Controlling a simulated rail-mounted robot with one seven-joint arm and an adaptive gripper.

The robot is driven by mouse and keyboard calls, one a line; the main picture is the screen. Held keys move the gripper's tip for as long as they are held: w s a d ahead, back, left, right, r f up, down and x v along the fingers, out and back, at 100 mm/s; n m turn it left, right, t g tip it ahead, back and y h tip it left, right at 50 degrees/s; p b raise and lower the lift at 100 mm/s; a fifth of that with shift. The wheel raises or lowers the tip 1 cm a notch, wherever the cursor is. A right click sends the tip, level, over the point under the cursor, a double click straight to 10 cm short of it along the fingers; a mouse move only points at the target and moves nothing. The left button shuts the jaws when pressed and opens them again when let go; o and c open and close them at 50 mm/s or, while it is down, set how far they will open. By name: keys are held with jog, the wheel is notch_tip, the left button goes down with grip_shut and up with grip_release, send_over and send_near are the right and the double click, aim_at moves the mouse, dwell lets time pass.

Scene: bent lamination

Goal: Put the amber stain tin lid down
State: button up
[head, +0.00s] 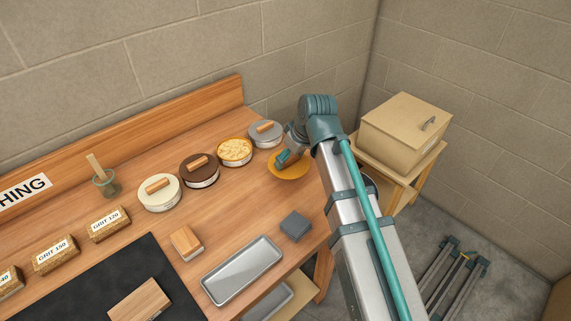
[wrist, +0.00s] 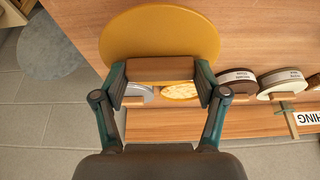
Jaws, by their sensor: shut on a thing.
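The amber lid (head: 289,172) is a flat yellow-orange disc near the right end of the wooden bench in the head view. In the wrist view the lid (wrist: 160,37) fills the upper middle, with its wooden handle (wrist: 160,69) between my fingers. My gripper (wrist: 160,85) is shut on that handle. I cannot tell whether the lid touches the bench top. The open amber stain tin (head: 235,151), with a pale, mottled content, stands left of the lid. It also shows below the handle in the wrist view (wrist: 181,91).
Grey (head: 265,133), dark brown (head: 199,171) and cream (head: 160,193) lidded tins stand beside the open tin. A metal tray (head: 243,270), a grey block (head: 295,226) and a wooden-topped block (head: 186,242) lie nearer the front. A beige box (head: 404,135) stands on a stand at right.

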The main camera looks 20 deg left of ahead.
aim_at(292, 156)
jog(key=w+f, duration=0.1)
jog(key=w+a+f, duration=0.1)
jog(key=f, duration=0.1)
jog(key=w+a+f+p, duration=0.1)
jog(key=f, duration=0.1)
jog(key=shift+a, duration=0.25)
jog(key=shift+s+f+p, duration=0.1)
jog(key=shift+f+p, duration=0.2)
jog(key=shift+f, duration=1.05)
jog(key=shift+f, duration=0.2)
jog(key=o, duration=1.1)
jog(key=shift+o, duration=0.2)
jog(key=shift+r, duration=0.1)
jog(key=shift+r, duration=0.2)
jog(key=b+v, duration=0.2)
jog(key=v, duration=1)
